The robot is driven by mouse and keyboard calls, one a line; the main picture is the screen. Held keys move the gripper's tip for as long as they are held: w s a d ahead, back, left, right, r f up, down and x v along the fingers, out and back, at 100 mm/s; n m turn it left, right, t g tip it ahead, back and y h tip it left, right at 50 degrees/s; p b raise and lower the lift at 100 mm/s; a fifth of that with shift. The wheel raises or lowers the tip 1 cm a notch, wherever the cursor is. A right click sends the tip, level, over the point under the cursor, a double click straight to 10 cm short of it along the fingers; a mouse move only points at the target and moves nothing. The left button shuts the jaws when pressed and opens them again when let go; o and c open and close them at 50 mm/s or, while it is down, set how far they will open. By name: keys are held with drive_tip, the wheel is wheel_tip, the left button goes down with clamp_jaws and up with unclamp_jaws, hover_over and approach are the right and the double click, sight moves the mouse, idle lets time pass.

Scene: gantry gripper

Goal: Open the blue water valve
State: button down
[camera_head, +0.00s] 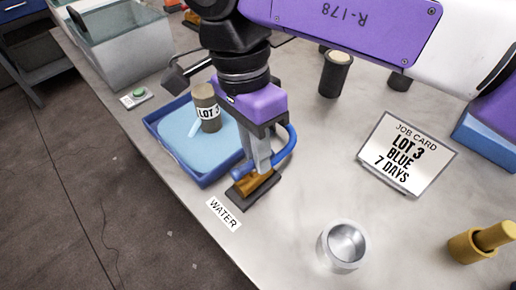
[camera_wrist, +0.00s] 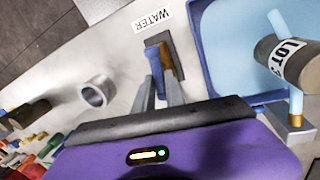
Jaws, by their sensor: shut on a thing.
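The water valve has a brass body (camera_head: 256,187) on a dark base plate, beside the WATER label (camera_head: 224,214). Its blue handle (camera_wrist: 154,66) shows between my fingers in the wrist view, and a blue part (camera_head: 243,171) shows at my fingertips in the head view. My gripper (camera_head: 260,165) points down over the valve and is shut on the blue handle. In the wrist view, my gripper's fingers (camera_wrist: 160,92) stand one on each side of it. My fingers partly hide the handle, so its exact angle is hard to tell.
A blue tray (camera_head: 203,181) with a light-blue inside lies left of the valve. A LOT 3 cylinder (camera_head: 207,108) stands at it. A metal cup (camera_head: 343,245), job card (camera_head: 407,155) and yellow object (camera_head: 480,243) lie to the right. A green button (camera_head: 138,93) sits farther back.

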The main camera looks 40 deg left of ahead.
drive_tip(key=shift+a+n, duration=0.1)
drive_tip(key=shift+n, duration=0.7)
drive_tip(key=c, duration=1.4)
unclamp_jaws()
drive_tip(key=r, duration=0.2)
drive_tip(key=a+r, duration=0.1)
drive_tip(key=r, duration=0.4)
drive_tip(key=shift+a+r, duration=0.3)
drive_tip(key=shift+r, duration=0.05)
